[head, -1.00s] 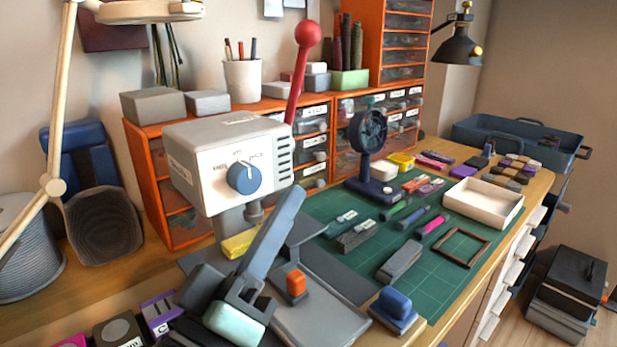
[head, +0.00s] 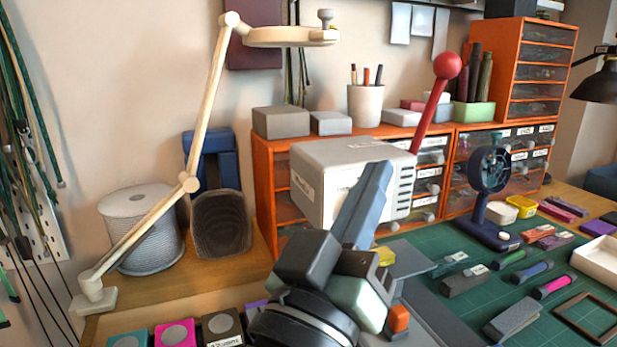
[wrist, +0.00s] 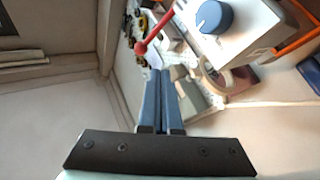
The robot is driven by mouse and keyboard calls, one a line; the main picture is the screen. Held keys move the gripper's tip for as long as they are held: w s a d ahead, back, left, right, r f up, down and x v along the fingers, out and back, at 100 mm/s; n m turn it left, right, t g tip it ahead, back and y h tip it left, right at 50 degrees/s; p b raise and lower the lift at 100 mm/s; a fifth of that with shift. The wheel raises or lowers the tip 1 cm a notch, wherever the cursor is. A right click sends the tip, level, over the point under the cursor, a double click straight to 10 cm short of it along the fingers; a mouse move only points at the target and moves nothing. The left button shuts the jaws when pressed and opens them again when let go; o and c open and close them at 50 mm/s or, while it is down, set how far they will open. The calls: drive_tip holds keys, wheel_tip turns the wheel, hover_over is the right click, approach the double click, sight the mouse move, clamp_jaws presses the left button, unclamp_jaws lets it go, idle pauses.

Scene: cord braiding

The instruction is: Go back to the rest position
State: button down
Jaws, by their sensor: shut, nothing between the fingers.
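My gripper (head: 381,168) is raised above the workbench in the head view, in front of the white machine box. Its long blue-grey fingers point up and are shut together, with nothing between them. In the wrist view the shut gripper (wrist: 159,73) points away from the camera, with the machine and its blue dial beyond it on the right. The gripper hides the front of the white machine box (head: 335,160) in the head view. No marker for the rest position shows.
A red-knobbed lever (head: 447,66) rises beside the machine. A cream lamp arm (head: 207,110) and a cord spool (head: 141,230) stand at the left. A dark blue fan-like stand (head: 490,200) stands on the green mat (head: 460,300), among several small tools. Orange drawers (head: 277,180) line the back.

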drive_tip(key=s+a+r+n+t+y+p, duration=0.1)
drive_tip(key=s+a+r+t+y, duration=0.1)
drive_tip(key=r+t+y, duration=0.3)
drive_tip(key=s+a+r+y+p, duration=0.1)
drive_tip(key=s+a+r+y, duration=0.2)
drive_tip(key=r, duration=0.3)
drive_tip(key=s+a+r+n+t+y+p, duration=0.1)
drive_tip(key=s+a+r+t+y, duration=0.15)
drive_tip(key=r, duration=0.35)
wheel_tip(320, 180, up, 34)
drive_tip(key=p, duration=3.4)
drive_tip(key=shift+w+d+r+y, duration=0.15)
drive_tip(key=shift+w+d+y, duration=0.15)
drive_tip(key=shift+y, duration=0.15)
